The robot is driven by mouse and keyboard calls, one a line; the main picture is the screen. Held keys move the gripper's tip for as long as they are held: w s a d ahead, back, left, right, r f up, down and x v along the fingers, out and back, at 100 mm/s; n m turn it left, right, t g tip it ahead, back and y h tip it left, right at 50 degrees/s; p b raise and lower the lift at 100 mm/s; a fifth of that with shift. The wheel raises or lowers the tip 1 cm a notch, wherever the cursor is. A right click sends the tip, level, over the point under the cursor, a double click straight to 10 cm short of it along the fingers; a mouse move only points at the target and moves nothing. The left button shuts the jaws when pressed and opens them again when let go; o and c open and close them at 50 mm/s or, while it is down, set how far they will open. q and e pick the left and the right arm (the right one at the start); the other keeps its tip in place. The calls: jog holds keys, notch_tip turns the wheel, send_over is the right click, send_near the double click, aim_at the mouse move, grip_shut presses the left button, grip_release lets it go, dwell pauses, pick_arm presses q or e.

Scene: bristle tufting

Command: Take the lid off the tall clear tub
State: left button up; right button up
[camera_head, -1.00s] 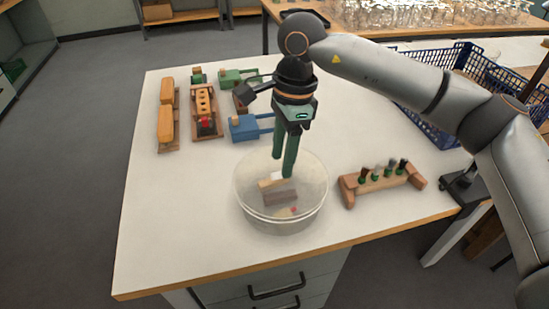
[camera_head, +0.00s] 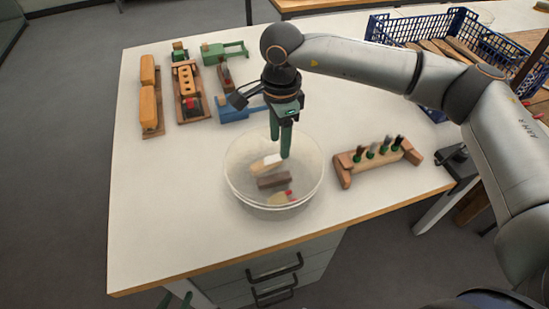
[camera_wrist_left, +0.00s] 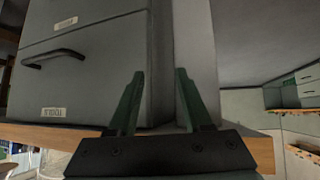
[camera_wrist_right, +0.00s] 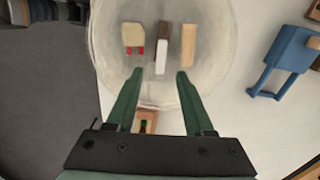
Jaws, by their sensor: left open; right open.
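The round clear tub (camera_head: 235,185) stands near the front edge of the white table. I cannot tell from its see-through surfaces whether a lid is on it. Inside lie a pale-and-tan piece (camera_head: 265,164), a brown block (camera_head: 274,180) and a pale piece with red ends (camera_head: 281,196); the tub also shows in the right wrist view (camera_wrist_right: 205,55). My right gripper (camera_head: 280,156) points down over the tub, open and empty; I cannot tell whether it touches it. My left gripper (camera_head: 176,301) is low in front of the table, open and empty, facing the drawers (camera_wrist_left: 85,70).
A wooden holder with several dark-tipped pegs (camera_head: 378,160) stands right of the tub. Wooden racks (camera_head: 188,95) and blue (camera_head: 235,110) and green (camera_head: 222,52) fixtures stand behind and left. A blue crate (camera_head: 430,35) is at the back right. The front left table is clear.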

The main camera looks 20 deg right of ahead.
aim_at(278, 155)
jog(key=shift+a+f, duration=0.15)
jog(key=shift+f, duration=1.7)
grip_shut()
